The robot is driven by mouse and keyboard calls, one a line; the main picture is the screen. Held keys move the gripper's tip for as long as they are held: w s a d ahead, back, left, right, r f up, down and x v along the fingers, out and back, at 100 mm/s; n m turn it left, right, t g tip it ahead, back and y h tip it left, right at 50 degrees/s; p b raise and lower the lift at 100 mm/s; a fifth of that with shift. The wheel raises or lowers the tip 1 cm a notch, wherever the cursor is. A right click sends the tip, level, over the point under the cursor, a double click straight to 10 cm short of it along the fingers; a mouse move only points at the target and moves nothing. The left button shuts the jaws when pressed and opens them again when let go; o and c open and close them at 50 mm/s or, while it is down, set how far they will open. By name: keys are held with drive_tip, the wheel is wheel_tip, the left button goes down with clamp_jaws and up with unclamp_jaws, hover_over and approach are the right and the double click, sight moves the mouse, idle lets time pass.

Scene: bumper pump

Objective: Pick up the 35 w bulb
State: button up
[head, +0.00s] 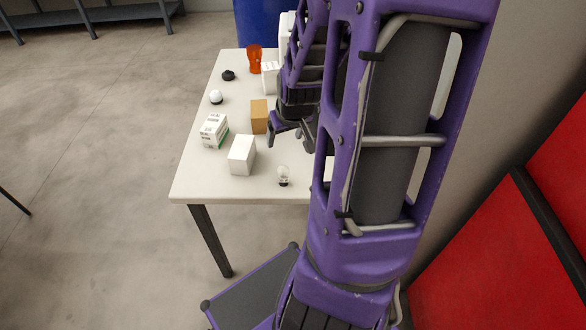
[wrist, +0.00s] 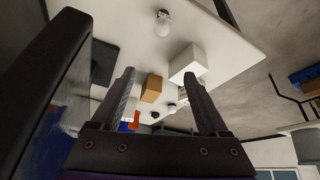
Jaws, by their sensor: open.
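A clear bulb with a dark base (head: 283,174) stands near the front edge of the white table (head: 190,185). It also shows at the top of the wrist view (wrist: 162,24). A second, whiter bulb (head: 216,97) with a dark base is near the table's left edge, and it shows small in the wrist view (wrist: 172,107). I cannot read a wattage on either bulb. My gripper (head: 289,143) is open and empty above the table, beyond the clear bulb in the head view. Its fingers also show in the wrist view (wrist: 158,76), apart from both bulbs.
A plain white box (head: 242,155) stands left of the clear bulb. A brown box (head: 259,116), a printed white box (head: 214,131), a dark round item (head: 228,75) and an orange item (head: 254,59) are on the table. My arm hides the table's right side.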

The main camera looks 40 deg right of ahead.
drive_tip(key=s+f, duration=0.1)
drive_tip(key=s, duration=0.1)
drive_tip(key=b, duration=0.5)
approach(284, 169)
drive_tip(key=shift+g, duration=0.4)
drive_tip(key=x, duration=0.3)
drive_tip(key=w+x, duration=0.1)
drive_tip(key=x, duration=0.2)
drive_tip(key=shift+a+r, duration=0.1)
drive_tip(key=shift+b+x, duration=0.75)
drive_tip(key=shift+x, duration=2.15)
drive_tip(key=shift+s, duration=0.1)
clamp_jaws()
